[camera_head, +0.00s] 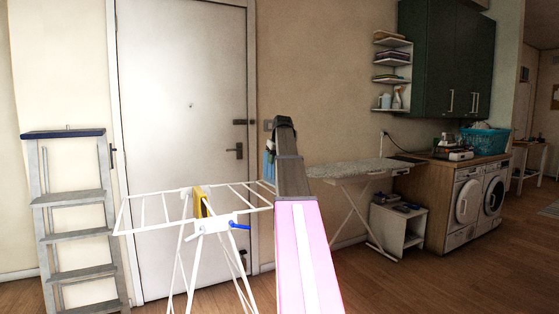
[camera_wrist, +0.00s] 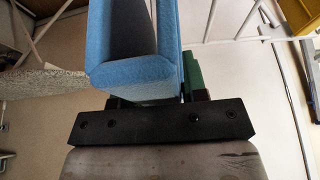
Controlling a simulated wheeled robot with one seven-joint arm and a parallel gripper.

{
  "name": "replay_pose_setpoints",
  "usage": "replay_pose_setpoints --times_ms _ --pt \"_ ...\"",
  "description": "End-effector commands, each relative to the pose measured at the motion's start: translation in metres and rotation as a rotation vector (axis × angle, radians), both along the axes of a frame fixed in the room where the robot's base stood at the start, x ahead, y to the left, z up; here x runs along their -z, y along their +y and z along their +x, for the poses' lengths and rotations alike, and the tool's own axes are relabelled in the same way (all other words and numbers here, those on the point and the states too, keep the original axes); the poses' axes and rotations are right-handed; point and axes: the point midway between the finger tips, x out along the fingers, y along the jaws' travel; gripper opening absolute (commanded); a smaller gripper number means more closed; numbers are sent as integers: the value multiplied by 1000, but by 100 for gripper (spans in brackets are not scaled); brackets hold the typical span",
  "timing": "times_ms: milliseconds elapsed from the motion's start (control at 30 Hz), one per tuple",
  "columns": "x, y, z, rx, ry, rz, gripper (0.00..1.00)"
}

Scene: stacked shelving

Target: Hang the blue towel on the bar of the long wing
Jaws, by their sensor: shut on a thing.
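The blue towel (camera_wrist: 135,78) is folded and held in my gripper (camera_wrist: 155,98), with its bulk above the black gripper base in the wrist view. A narrow strip of the towel (camera_head: 268,164) shows beside my arm's far end in the head view; most of it is hidden behind my gripper (camera_head: 272,150). The white drying rack (camera_head: 157,210) stands before the door, with barred wings to the left and right. The towel is held above the right wing's outer end (camera_head: 262,198); I cannot tell whether they touch. White bars (camera_wrist: 232,40) show right of the towel in the wrist view.
A yellow thing (camera_head: 200,201) sits at the rack's middle. A stepladder (camera_head: 75,235) stands left. An ironing board (camera_head: 355,171) and a small white cabinet (camera_head: 397,226) are right of my arm. Washing machines (camera_head: 468,202) stand farther right. Open wooden floor lies in the right foreground.

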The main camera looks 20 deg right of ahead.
Motion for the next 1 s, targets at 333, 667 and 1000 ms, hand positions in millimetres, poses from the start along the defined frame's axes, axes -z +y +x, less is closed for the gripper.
replay_pose_setpoints --times_ms 333,667,1000 --pt "0 25 -1 0 -1 0 0" --pt "0 47 -2 0 -1 1 0" --pt "0 70 -3 -1 -1 0 0"
